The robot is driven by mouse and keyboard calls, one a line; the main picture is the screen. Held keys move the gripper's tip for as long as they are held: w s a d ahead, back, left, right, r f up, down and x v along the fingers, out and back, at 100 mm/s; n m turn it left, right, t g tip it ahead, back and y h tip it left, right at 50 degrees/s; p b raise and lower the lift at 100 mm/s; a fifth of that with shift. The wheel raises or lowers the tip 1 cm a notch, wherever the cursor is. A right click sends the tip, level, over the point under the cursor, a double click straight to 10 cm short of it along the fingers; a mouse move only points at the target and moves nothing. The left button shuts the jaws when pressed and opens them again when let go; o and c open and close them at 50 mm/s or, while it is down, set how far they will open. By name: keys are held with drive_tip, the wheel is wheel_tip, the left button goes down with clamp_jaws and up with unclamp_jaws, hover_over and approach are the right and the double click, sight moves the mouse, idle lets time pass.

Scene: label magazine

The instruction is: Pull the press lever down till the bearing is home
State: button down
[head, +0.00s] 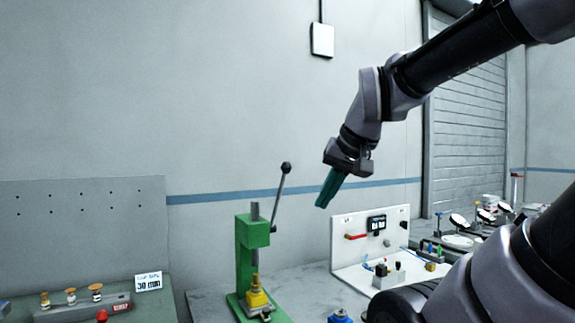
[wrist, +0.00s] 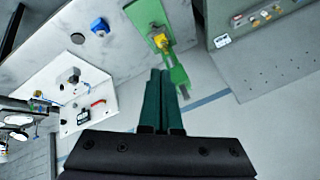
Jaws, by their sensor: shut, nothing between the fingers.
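The green press (head: 251,255) stands on the grey bench in the head view, with a yellow piece (head: 257,297) on its base under the ram. Its lever (head: 280,195) rises from the press's right side, tilted a little right, with a black ball knob (head: 286,168) on top. My gripper (head: 326,200) is shut and empty, with teal fingers pointing down, to the right of the knob and apart from it. In the wrist view the shut fingers (wrist: 162,75) point towards the press (wrist: 175,70). I cannot make out the bearing itself or how deep it sits.
A white panel (head: 345,262) with a red handle and small fittings stands right of the press. A blue item (head: 341,316) is at the front edge of view. A pegboard station (head: 75,225) with a "30 min" card (head: 148,283) is at left. Air around the lever is clear.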

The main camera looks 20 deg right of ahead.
idle(0.3)
drive_tip(key=c, duration=1.1)
unclamp_jaws()
drive_tip(key=o, duration=0.5)
drive_tip(key=shift+w+a+f+g, duration=0.15)
drive_tip(key=shift+g, duration=0.15)
drive_tip(key=shift+o, duration=0.7)
drive_tip(key=w+a+m+g+y, duration=0.1)
drive_tip(key=w+f+m+g+y, duration=0.1)
drive_tip(key=w+a+m+y, duration=0.1)
drive_tip(key=w+m, duration=0.1)
drive_tip(key=shift+a+f+g+y, duration=0.15)
drive_tip(key=shift+a+g+y, duration=0.15)
drive_tip(key=shift+a+g, duration=0.1)
drive_tip(key=w+d+r+m+t+y, duration=0.3)
drive_tip(key=w+d+m+y, duration=0.25)
drive_tip(key=w, duration=0.45)
drive_tip(key=w+d+r+m+t+y, duration=0.2)
drive_tip(key=w+d+m+t+y, duration=0.3)
drive_tip(key=w, duration=0.6)
drive_tip(key=w+a+m+g+h, duration=0.1)
drive_tip(key=w+a, duration=0.4)
drive_tip(key=a, duration=0.4)
drive_tip(key=shift+w+a+r+g, duration=0.15)
drive_tip(key=shift+w+a+g, duration=0.05)
drive_tip(key=shift+a+g, duration=0.2)
